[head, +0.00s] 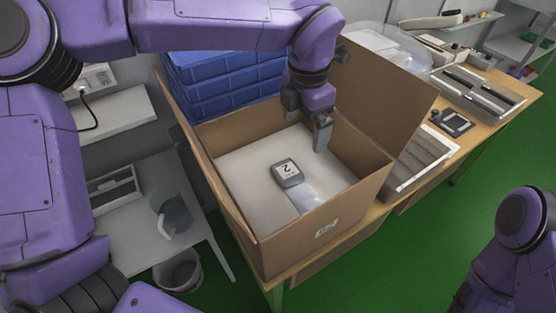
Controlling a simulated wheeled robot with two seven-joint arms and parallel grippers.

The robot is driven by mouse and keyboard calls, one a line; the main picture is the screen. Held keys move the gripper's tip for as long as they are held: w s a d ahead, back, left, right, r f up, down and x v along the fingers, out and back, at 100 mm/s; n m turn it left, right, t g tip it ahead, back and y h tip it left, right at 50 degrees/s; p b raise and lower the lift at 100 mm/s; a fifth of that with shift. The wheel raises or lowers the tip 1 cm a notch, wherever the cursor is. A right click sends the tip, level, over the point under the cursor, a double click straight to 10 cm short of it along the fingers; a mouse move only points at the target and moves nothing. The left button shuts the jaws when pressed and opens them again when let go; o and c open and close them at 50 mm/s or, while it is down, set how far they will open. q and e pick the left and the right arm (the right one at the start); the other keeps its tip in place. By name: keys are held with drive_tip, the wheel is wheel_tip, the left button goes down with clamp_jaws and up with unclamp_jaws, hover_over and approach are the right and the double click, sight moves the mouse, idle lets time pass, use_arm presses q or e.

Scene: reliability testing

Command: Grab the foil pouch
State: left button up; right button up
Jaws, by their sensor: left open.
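An open cardboard box (333,215) stands on the wooden table. On its pale floor lies a small dark grey item (287,173) with a white label reading "2". Against its lower right side lies a shiny, silvery, see-through piece (306,198), which looks like the foil pouch; I cannot tell if the two are joined. My left gripper (307,125) reaches down into the box from above, near its back right. It is open and empty, up and to the right of the labelled item, apart from it. My right gripper is out of view.
Box flaps stand up at the left and right (388,85). Stacked blue crates (225,75) stand behind the box. Trays (478,90) and a small dark device (451,122) lie on the table at right. A bin (179,272) stands on the floor at left.

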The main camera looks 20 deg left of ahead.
sight(295, 167)
use_arm(q)
drive_tip(key=shift+g, duration=0.3)
drive_tip(key=f, duration=0.3)
drive_tip(key=s+f, duration=0.1)
drive_tip(key=f, duration=0.3)
drive_tip(key=a+f+p, duration=0.1)
drive_tip(key=f, duration=0.2)
drive_tip(key=shift+s+f, duration=0.25)
drive_tip(key=shift+s, duration=0.1)
drive_tip(key=shift+w+f, duration=0.1)
drive_tip(key=shift+f, duration=0.25)
drive_tip(key=c, duration=1.1)
